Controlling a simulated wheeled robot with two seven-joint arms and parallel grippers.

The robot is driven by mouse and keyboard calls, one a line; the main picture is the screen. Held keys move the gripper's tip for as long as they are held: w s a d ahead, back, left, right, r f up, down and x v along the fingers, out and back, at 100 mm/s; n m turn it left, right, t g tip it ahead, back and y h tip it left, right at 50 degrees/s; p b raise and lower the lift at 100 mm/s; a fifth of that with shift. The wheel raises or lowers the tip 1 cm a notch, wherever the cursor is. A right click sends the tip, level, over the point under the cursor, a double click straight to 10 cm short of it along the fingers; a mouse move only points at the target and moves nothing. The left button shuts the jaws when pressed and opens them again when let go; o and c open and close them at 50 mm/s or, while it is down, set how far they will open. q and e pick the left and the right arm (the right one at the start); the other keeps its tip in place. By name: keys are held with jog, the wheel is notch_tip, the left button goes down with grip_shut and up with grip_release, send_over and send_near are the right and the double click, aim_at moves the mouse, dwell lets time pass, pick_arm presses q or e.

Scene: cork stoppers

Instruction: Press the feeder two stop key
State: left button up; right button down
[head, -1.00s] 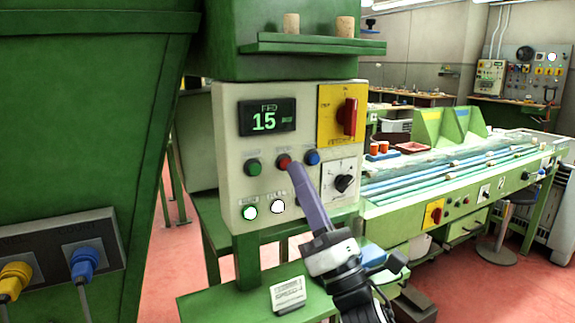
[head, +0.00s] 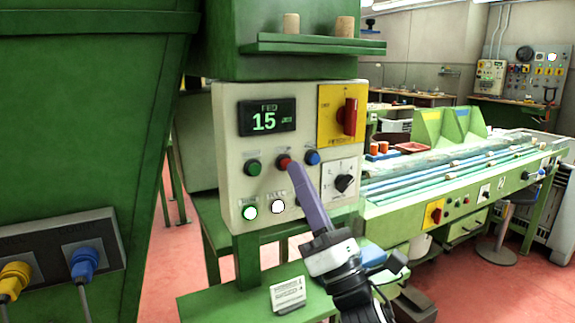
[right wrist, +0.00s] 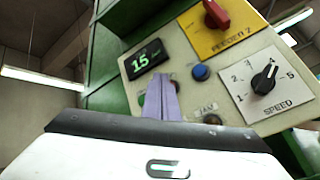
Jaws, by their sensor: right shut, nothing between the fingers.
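The feeder two control panel (head: 228,130) is a cream box with a display (head: 267,118) reading 15. It also shows in the right wrist view (right wrist: 190,60), with "FEEDER 2" under a red rotary switch (right wrist: 216,14). The red stop key (head: 283,161) sits between a green key (head: 253,167) and a blue key (head: 312,157). My right gripper (head: 291,168) is shut and empty, its purple fingertips at the red key's lower edge. I cannot tell whether they touch it. My left gripper is not in view.
A speed dial (head: 344,183) is at right. Corks (head: 291,23) stand on a green ledge above.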

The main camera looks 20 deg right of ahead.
jog(key=shift+w, duration=0.1)
jog(key=shift+w, duration=0.35)
jog(key=shift+w+a+b, duration=0.1)
jog(key=shift+w+b, duration=0.3)
jog(key=shift+b, duration=0.05)
dwell(0.7)
jog(key=shift+s, duration=0.85)
jog(key=s, duration=0.5)
jog(key=shift+d, duration=0.25)
dwell(0.7)
